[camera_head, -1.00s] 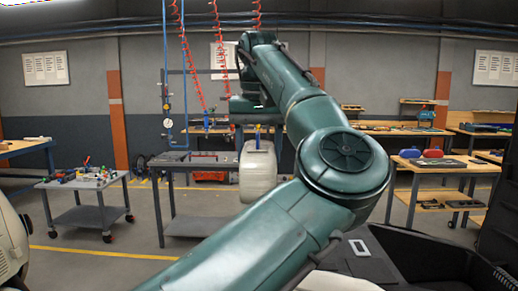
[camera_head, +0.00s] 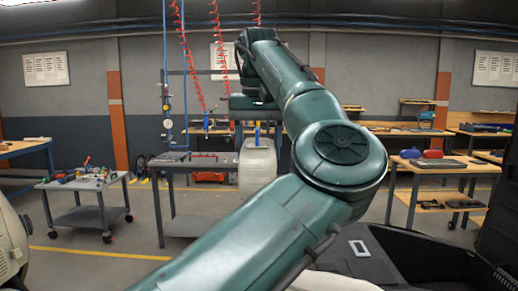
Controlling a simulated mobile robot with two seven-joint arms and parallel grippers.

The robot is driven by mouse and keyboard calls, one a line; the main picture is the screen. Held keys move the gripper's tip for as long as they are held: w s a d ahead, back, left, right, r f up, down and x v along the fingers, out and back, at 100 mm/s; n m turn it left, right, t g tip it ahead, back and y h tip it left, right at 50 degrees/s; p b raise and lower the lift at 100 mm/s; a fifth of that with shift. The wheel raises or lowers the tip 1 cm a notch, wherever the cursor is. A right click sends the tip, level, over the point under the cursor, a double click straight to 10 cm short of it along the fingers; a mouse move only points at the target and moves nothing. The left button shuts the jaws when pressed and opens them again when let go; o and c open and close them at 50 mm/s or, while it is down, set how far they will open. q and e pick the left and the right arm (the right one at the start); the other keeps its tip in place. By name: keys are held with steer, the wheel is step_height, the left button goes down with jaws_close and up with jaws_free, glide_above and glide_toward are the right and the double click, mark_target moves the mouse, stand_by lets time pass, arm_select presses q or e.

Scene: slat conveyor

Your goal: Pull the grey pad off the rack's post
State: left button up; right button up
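My green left arm (camera_head: 300,190) rises from the bottom edge across the middle of the head view. Its far end is at the upper middle, where the gripper (camera_head: 247,116) is too small and dark to read. A pale grey, rounded block (camera_head: 257,168) shows just below that end, with a small blue part at its top. I cannot tell whether this block is the grey pad, or whether the gripper touches it. No rack post is clearly visible; the arm hides part of that area. My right gripper is out of view.
A grey workbench (camera_head: 178,163) stands left of the pale block. A grey cart (camera_head: 88,214) with tools is farther left. Red coiled hoses hang from above, one with a blue tool (camera_head: 206,121). Wooden benches (camera_head: 455,168) line the right.

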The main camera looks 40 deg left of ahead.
arm_select(q)
steer(key=shift+a+r, duration=0.1)
steer(key=shift+r, duration=0.75)
steer(key=shift+s+r, duration=0.1)
steer(key=shift+r, duration=0.05)
